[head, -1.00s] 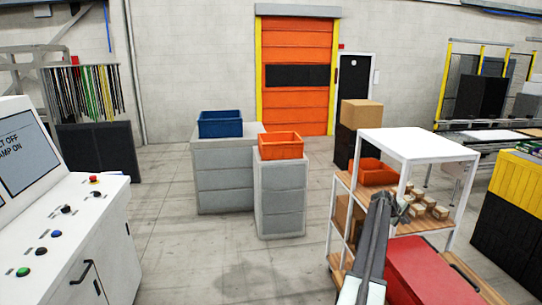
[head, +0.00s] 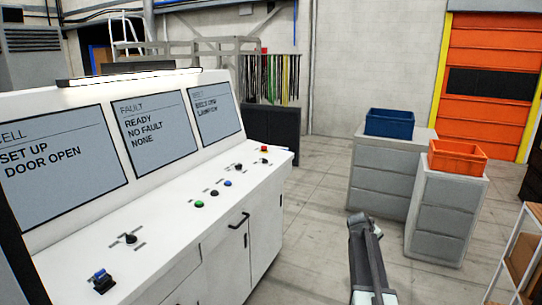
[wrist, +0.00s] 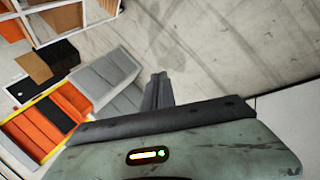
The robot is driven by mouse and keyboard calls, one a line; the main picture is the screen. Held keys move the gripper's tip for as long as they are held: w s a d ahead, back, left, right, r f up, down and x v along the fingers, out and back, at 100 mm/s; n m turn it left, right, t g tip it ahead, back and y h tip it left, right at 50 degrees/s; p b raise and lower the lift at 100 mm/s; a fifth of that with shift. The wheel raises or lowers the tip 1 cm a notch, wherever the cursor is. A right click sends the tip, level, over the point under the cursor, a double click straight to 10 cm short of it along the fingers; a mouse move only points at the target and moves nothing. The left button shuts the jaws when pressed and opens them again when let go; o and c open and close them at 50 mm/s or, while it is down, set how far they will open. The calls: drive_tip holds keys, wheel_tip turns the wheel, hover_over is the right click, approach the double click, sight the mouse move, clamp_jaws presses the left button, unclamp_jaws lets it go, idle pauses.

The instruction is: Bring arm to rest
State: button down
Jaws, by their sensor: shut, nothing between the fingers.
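My arm reaches up from the bottom of the head view, right of centre, with my gripper (head: 361,222) at its end over the open floor. The gripper is shut and empty. It also shows in the wrist view (wrist: 158,78), its fingers together and pointing away over bare concrete. Nothing touches it. The lower part of the arm is cut off by the frame edge.
A white control console (head: 150,225) with screens stands at left, close to the arm. Grey cabinets (head: 440,215) bear a blue bin (head: 389,123) and an orange bin (head: 457,156). A shelf edge (head: 522,255) shows at far right. Floor between console and cabinets is clear.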

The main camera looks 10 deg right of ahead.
drive_tip(key=s+a+f+y+b, duration=0.1)
drive_tip(key=a+f, duration=0.1)
drive_tip(key=a, duration=0.8)
drive_tip(key=s+a+f+n+y+b, duration=0.1)
drive_tip(key=s+a+f, duration=0.1)
drive_tip(key=a, duration=0.7)
drive_tip(key=s+a+f+y+b, duration=0.1)
drive_tip(key=a+f, duration=0.2)
drive_tip(key=a, duration=0.7)
drive_tip(key=s+a+f+m+g+y, duration=0.2)
drive_tip(key=s+a+m+g+y, duration=0.1)
drive_tip(key=s+a, duration=0.9)
drive_tip(key=s, duration=0.4)
drive_tip(key=shift+a+m+y+b, duration=0.2)
drive_tip(key=shift+m+y+b, duration=0.1)
drive_tip(key=shift+m+b, duration=0.1)
drive_tip(key=shift+f, duration=0.1)
